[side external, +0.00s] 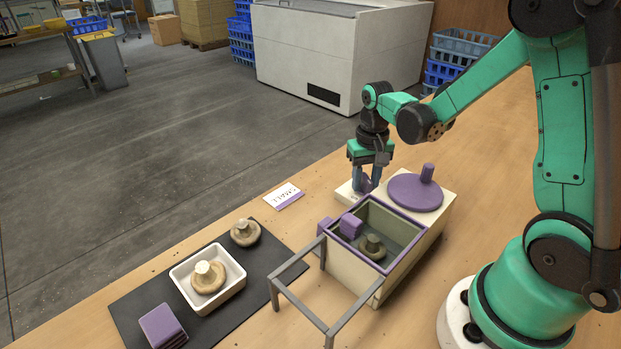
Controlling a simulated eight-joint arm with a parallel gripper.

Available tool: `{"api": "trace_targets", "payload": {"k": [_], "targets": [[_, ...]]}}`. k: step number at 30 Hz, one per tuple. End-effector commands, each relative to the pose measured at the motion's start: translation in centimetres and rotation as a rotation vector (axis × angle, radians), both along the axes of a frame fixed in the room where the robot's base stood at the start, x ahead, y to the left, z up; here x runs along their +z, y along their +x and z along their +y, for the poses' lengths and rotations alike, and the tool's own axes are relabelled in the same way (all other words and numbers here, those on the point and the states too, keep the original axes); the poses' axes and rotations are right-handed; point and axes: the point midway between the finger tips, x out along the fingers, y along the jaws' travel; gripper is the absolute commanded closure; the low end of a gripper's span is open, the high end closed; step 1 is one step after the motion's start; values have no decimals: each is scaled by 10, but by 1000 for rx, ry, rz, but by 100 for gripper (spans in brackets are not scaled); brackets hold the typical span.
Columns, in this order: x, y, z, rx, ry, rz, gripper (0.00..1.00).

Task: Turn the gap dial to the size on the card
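The card (284,196) is white with a purple edge and lies on the table; its upside-down print appears to read SMALL. My gripper (367,183) points down at the left end of the pale machine top. A small purple part, probably the dial's knob (367,186), shows low between its fingers. The fingers hide most of it, so its setting cannot be read. I cannot tell whether the fingers touch it. A large purple disc (408,196) with an upright peg sits just right of my gripper.
A purple-rimmed bin (394,270) holds a mushroom (372,247) in front of the disc. A grey frame (300,312) juts from it. A black mat (131,308) carries a white tray (240,281) with a mushroom, a loose mushroom (245,233) and purple slabs (162,326).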

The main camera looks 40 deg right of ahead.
Motion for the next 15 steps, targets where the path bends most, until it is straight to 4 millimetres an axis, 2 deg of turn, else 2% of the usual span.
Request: {"api": "trace_targets", "payload": {"k": [5,6,8,12,15], "targets": [[-4,0,0,0,-1,-4,63],[-4,0,0,0,-2,-5,66],[-4,0,0,0,-2,-5,83],[-4,1,0,-15,-2,-7,84],[-4,1,0,-120,-2,-7,84]]}}
